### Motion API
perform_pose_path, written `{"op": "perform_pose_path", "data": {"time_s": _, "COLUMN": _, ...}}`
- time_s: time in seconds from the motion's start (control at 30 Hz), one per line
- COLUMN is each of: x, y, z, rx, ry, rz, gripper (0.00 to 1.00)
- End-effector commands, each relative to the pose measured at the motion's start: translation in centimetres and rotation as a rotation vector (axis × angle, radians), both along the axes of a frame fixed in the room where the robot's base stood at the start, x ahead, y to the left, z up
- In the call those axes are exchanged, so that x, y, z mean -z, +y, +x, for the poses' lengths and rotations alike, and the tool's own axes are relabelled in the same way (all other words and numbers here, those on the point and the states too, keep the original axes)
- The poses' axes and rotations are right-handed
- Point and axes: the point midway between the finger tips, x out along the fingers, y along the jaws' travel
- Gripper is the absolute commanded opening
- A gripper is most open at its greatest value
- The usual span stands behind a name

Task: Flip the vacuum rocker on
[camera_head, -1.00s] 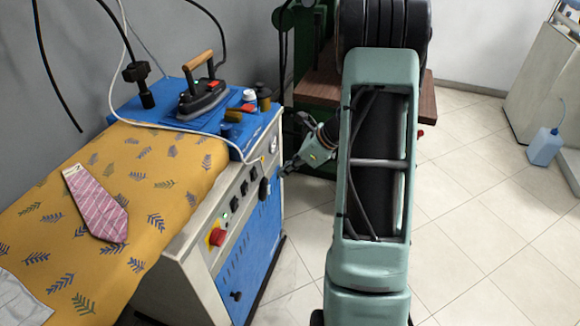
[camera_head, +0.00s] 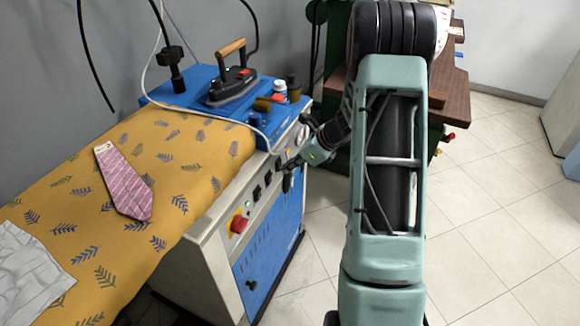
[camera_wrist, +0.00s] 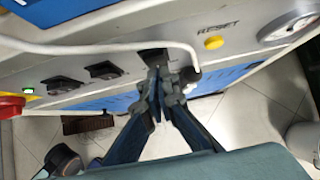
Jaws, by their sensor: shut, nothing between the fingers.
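The ironing station's front panel (camera_head: 225,215) carries a row of black rockers. In the wrist view one rocker (camera_wrist: 62,85) and a second rocker (camera_wrist: 104,70) show clearly. A third black rocker (camera_wrist: 152,55) is partly hidden behind my fingertips. I cannot read labels that tell which one is the vacuum rocker. My gripper (camera_wrist: 163,78) is shut and empty, its tips just in front of the third rocker. I cannot tell whether they touch it. My gripper also shows in the head view (camera_head: 287,178), close to the panel.
A red emergency button (camera_head: 239,224), a yellow RESET button (camera_wrist: 214,42) and a gauge (camera_wrist: 289,26) share the panel. A pale cable (camera_wrist: 100,46) hangs across it near my fingers. An iron (camera_head: 232,85) and a tie (camera_head: 124,180) lie on top.

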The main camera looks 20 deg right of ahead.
Motion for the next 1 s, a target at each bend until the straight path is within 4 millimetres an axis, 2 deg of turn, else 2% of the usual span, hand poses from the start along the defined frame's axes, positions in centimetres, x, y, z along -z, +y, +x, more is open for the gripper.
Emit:
{"op": "perform_pose_path", "data": {"time_s": 0.33, "x": 0.0, "y": 0.3, "z": 0.3, "rx": -0.001, "ry": -0.003, "rz": 0.004, "gripper": 0.00}}
{"op": "perform_pose_path", "data": {"time_s": 0.7, "x": -1.6, "y": 0.4, "z": 0.3, "rx": -0.001, "ry": -0.004, "rz": 0.004, "gripper": 0.00}}
{"op": "perform_pose_path", "data": {"time_s": 1.0, "x": -1.5, "y": 0.4, "z": 0.3, "rx": -0.002, "ry": -0.004, "rz": 0.005, "gripper": 0.00}}
